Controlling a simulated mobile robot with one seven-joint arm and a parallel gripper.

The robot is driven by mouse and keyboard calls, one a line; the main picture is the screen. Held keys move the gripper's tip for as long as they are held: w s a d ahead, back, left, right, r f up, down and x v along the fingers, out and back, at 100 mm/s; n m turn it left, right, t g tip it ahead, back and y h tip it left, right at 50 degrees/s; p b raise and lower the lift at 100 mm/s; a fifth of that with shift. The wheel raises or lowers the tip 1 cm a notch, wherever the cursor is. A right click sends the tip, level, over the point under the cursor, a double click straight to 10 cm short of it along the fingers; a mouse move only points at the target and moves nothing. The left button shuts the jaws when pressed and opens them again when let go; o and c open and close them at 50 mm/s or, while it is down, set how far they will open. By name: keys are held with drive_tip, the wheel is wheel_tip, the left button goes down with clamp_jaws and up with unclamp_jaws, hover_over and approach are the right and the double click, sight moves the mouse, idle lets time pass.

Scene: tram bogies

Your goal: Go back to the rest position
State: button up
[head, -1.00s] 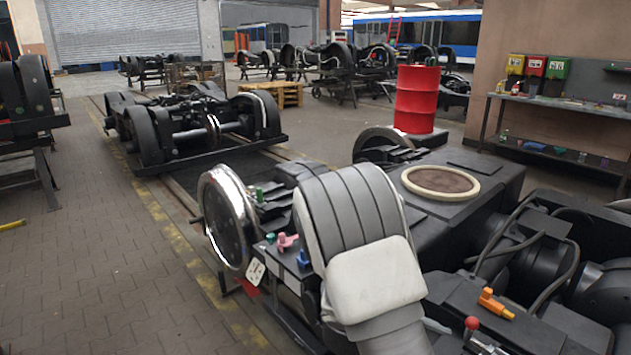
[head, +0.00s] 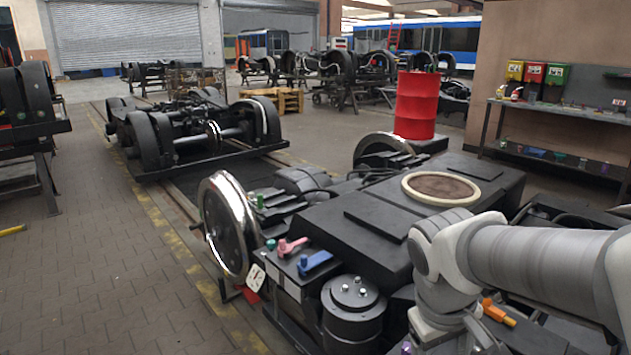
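My arm reaches in from the lower right of the head view, over the near bogie (head: 360,233). Its grey and white links hide part of the bogie's right side. My gripper is not visible; the arm runs down out of the bottom of the picture. A pink tool (head: 291,246) and a blue tool (head: 315,262) lie on the bogie's near left part. An orange tool (head: 498,312) lies just right of my arm's lower link.
A second bogie (head: 190,130) stands on the track behind. A red barrel (head: 416,105) stands beyond the near bogie. A shelf bench (head: 560,107) with small bins stands at the right wall. The paved floor (head: 90,265) at left is mostly free.

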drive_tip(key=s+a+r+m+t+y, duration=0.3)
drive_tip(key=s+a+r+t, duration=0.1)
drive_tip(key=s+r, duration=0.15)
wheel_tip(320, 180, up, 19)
drive_tip(key=p, duration=1.9)
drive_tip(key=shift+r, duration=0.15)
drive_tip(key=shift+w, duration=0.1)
